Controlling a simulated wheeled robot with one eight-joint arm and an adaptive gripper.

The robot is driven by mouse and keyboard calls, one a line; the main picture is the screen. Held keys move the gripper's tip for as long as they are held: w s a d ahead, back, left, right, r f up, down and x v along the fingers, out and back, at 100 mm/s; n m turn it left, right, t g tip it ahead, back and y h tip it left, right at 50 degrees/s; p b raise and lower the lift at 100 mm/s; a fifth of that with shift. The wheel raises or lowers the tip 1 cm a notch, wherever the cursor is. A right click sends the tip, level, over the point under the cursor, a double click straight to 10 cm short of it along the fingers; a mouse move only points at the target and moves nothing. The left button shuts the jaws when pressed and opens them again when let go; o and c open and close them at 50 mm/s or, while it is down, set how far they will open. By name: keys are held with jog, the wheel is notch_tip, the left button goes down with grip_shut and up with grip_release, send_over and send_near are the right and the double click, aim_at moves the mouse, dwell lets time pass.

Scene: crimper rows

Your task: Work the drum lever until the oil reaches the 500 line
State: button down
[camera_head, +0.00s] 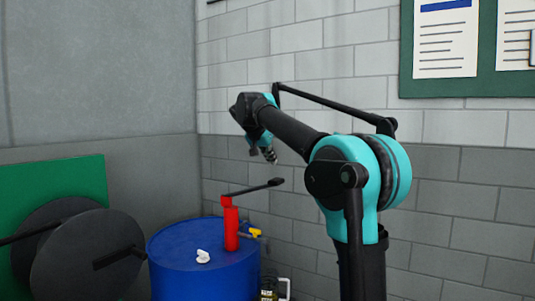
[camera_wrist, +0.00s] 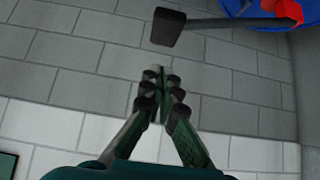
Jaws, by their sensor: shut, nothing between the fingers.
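A blue drum (camera_head: 205,280) stands against the wall with a red pump (camera_head: 231,228) upright on its top. The pump's black lever (camera_head: 255,188) sticks out to the right and tilts slightly up to a thicker end. My gripper (camera_head: 272,158) is shut and empty, a little above the lever's end and apart from it. In the wrist view my gripper (camera_wrist: 160,78) points at the wall, and the lever's wide end (camera_wrist: 168,26) lies beyond its fingertips. A small container (camera_head: 270,294) stands at the drum's right, cut off by the frame; its oil level cannot be read.
A yellow spout piece (camera_head: 253,232) sits at the pump's right side. A small white thing (camera_head: 203,256) lies on the drum top. Dark round discs (camera_head: 85,262) and a green panel (camera_head: 70,185) are at left. The brick wall is close behind.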

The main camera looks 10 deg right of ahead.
aim_at(277, 179)
jog(key=x, duration=0.3)
jog(key=shift+f, duration=0.2)
notch_tip(277, 179, down, 2)
jog(key=shift+f, duration=0.75)
jog(key=shift+s+f, duration=0.1)
